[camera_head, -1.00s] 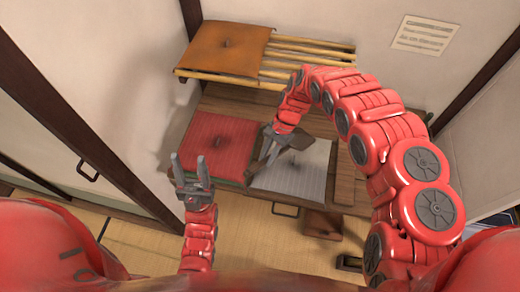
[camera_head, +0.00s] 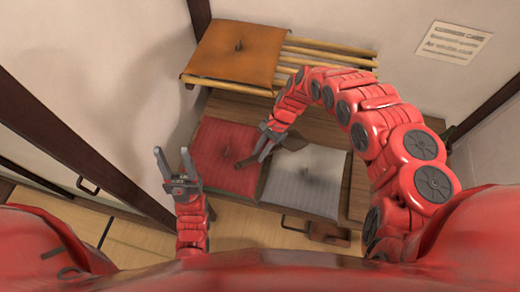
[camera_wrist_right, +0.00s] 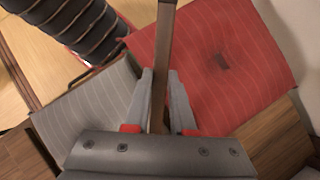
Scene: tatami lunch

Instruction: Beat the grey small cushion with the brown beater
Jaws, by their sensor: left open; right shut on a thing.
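The grey small cushion (camera_head: 300,198) lies flat on the low wooden surface, to the right of the red cushion (camera_head: 215,150). It also shows at the left in the right wrist view (camera_wrist_right: 88,108). My right gripper (camera_head: 256,153) is shut on the brown beater, whose shaft (camera_wrist_right: 164,40) runs between the fingers in the right wrist view. In the head view, the gripper hangs above the border of the two cushions, and the beater's near end reaches over the red cushion. Contact cannot be told. My left gripper (camera_head: 171,155) is open and empty, left of the red cushion.
An orange cushion (camera_head: 235,50) lies on a slatted rack (camera_head: 320,65) at the back. A brown block-like object (camera_head: 328,232) is in front of the grey cushion. A dark-framed sliding door (camera_head: 60,130) stands at the left. Tatami floor (camera_head: 130,240) shows in front.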

